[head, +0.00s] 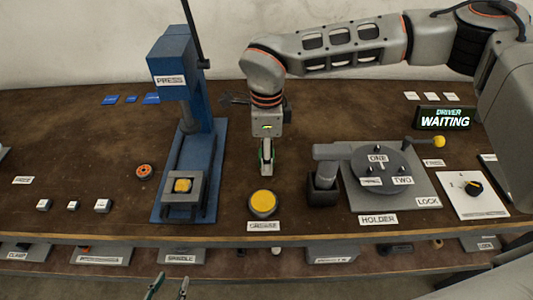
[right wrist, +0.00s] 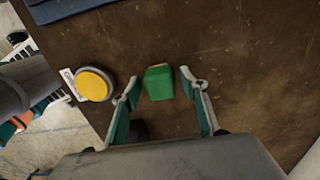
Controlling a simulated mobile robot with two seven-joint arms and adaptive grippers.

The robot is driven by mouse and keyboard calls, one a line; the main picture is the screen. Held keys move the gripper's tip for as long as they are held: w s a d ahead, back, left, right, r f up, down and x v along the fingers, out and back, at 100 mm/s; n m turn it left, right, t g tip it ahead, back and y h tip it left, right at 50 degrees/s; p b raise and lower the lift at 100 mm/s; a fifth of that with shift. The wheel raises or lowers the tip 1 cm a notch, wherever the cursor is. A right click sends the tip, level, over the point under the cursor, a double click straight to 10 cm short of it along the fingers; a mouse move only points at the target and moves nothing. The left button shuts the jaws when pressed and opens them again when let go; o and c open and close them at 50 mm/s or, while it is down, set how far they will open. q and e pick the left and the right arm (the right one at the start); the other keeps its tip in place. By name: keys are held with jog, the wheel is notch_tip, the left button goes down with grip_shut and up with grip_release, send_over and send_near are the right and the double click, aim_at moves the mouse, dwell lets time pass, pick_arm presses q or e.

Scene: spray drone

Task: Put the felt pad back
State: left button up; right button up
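A small green block (right wrist: 158,82), which looks like the felt pad, shows in the right wrist view. My right gripper (right wrist: 160,82) is open, with its fingertips on either side of the block.
The yellow button (head: 263,204) is in front of my right gripper. The blue press (head: 178,85) stands left, and the holder plate (head: 404,200) with a round turntable (head: 379,170) right. A dark block-like fixture (head: 323,187) stands between. Bare bench lies behind the button.

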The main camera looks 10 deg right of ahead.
notch_tip(320, 180, up, 12)
jog(key=shift+r, duration=0.2)
dwell(0.4)
dwell(0.5)
